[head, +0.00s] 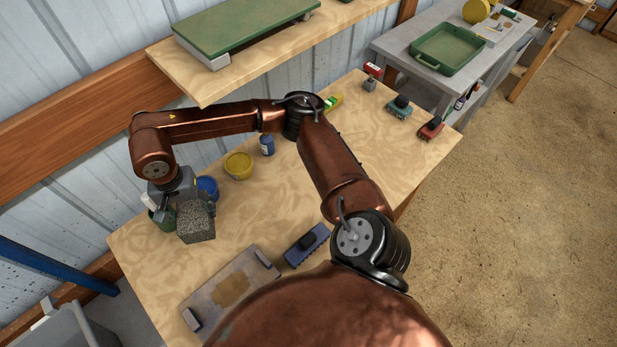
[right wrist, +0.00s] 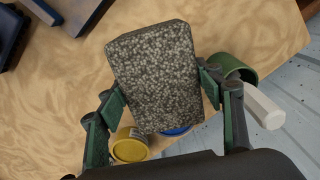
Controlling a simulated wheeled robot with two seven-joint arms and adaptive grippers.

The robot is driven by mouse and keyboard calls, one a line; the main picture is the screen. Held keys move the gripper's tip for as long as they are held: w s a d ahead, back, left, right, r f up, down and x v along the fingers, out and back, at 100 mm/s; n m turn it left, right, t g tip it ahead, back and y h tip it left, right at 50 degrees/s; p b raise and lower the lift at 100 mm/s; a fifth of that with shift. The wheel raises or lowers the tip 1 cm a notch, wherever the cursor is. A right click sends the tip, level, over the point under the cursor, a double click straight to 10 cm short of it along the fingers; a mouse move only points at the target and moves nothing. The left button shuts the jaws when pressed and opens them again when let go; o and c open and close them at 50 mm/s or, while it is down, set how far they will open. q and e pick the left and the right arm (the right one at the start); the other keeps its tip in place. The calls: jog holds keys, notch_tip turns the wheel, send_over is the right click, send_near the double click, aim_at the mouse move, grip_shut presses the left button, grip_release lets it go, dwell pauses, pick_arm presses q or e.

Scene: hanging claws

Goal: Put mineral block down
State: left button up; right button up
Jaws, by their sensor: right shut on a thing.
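The mineral block (head: 196,222) is a grey speckled block at the left part of the wooden table (head: 290,195). It also shows large in the right wrist view (right wrist: 155,75). My right gripper (head: 178,205) is shut on it. Green-padded fingers (right wrist: 160,92) press on its two sides in the right wrist view. The block looks slightly tilted there. I cannot tell whether its underside touches the table. My left gripper is not in view.
A blue pot (head: 208,184), a yellow pot (head: 239,168) and a green pot (head: 165,218) stand close to the block. A grey board (head: 205,298) with a brown patch and a blue brush (head: 306,243) lie nearer. Bare tabletop lies between. A shelf (head: 190,82) overhangs the back.

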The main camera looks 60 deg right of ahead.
aim_at(203, 233)
jog(key=m+p, duration=0.1)
jog(key=p, duration=0.1)
jog(key=m+p, duration=0.2)
jog(key=p, duration=0.1)
jog(key=a+m+p, duration=0.1)
jog(key=m+p, duration=0.1)
jog(key=shift+s+f, duration=0.1)
jog(key=shift+s, duration=0.15)
jog(key=m+p, duration=0.1)
jog(key=p, duration=0.1)
jog(key=s+f+m+p, duration=0.1)
jog(key=m+p, duration=0.1)
jog(key=p, duration=0.1)
jog(key=s+a+f+m+p, duration=0.1)
jog(key=m+p, duration=0.1)
jog(key=s+f+m+p, duration=0.1)
jog(key=p, duration=0.1)
jog(key=shift+a+m+p, duration=0.1)
jog(key=shift+m+p, duration=0.2)
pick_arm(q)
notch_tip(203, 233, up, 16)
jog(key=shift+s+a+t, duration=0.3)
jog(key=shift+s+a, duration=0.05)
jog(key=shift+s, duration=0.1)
pick_arm(e)
jog(key=shift+s+f+m, duration=0.2)
jog(key=shift+f+m, duration=0.1)
